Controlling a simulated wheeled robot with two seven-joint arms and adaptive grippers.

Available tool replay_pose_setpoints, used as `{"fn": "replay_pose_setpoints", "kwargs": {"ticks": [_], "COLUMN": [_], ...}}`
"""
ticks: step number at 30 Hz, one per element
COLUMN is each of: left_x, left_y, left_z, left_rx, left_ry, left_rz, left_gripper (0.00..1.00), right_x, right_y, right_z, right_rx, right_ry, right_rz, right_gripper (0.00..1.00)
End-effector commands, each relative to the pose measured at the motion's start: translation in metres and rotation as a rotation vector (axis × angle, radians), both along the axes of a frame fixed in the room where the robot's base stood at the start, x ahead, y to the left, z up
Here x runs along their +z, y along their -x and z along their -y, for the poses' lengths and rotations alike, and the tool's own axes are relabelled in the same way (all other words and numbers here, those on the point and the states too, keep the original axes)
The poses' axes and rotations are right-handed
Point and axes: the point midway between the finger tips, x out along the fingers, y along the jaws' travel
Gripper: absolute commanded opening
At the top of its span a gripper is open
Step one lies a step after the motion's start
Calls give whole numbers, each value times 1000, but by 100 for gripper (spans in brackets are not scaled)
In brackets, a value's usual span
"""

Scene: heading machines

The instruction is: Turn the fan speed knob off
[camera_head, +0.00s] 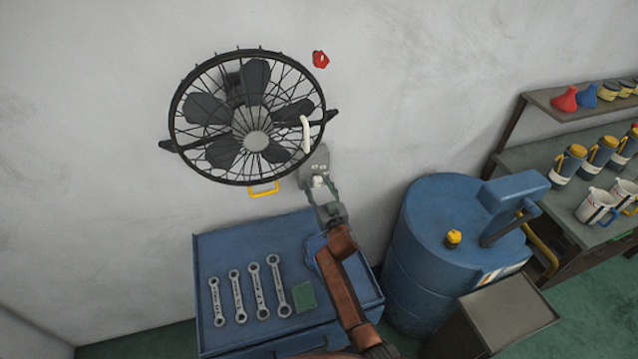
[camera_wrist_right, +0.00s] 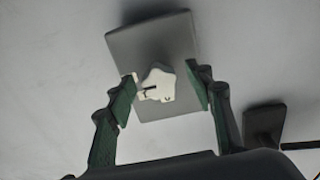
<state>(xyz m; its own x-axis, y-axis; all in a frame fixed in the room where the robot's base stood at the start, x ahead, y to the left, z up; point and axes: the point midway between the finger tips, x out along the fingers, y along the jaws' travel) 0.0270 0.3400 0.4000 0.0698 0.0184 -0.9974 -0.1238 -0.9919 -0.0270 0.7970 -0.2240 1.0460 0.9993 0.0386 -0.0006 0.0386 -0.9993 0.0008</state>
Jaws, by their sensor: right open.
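The fan speed knob (camera_wrist_right: 158,83) is white and lobed, with a dark mark on it. It sits on a grey plate (camera_wrist_right: 150,45) on the wall, just below and right of the black wall fan (camera_head: 256,141) in the head view. My right gripper (camera_wrist_right: 162,90) is open, with one green-padded finger on each side of the knob. The wrist view shows a gap at the right finger; I cannot tell whether the left finger touches. In the head view, the right gripper (camera_head: 323,196) partly covers the plate. My left gripper is not in view.
A blue cabinet (camera_head: 215,262) with several wrenches stands below the fan. A blue barrel (camera_head: 400,270) is to the right, before shelves with mugs and bottles. A white handle (camera_head: 306,135), a yellow handle (camera_head: 263,189) and a red knob-like part (camera_head: 320,59) are near the fan.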

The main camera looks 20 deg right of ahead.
Motion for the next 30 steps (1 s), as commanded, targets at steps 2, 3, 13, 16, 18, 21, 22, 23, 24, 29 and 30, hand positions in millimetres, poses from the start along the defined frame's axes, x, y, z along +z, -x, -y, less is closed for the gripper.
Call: {"fn": "replay_pose_setpoints", "kwargs": {"ticks": [2,3,13,16,18,21,22,23,24,29,30], "left_x": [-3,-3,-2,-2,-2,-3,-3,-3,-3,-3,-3], "left_y": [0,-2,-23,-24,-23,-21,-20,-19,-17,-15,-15], "left_z": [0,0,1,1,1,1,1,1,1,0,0], "left_rx": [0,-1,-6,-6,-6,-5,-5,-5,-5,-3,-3], "left_ry": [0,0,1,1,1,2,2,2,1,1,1], "left_rz": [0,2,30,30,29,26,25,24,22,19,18], "left_gripper": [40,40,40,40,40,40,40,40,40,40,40], "right_x": [-1,-1,-1,0,-1,0,-1,0,-1,-1,0], "right_y": [-10,-13,-20,-20,-20,-19,-19,-19,-19,-19,-19], "right_z": [0,0,2,2,3,3,3,3,3,3,3], "right_rx": [0,-1,-3,-4,-4,-4,-4,-4,-4,-5,-4], "right_ry": [-1,-1,-1,-1,-1,-1,-1,0,0,0,0], "right_rz": [1,0,0,0,0,0,0,0,0,0,0], "right_gripper": [48,48,48,46,41,34,32,30,27,16,13]}}
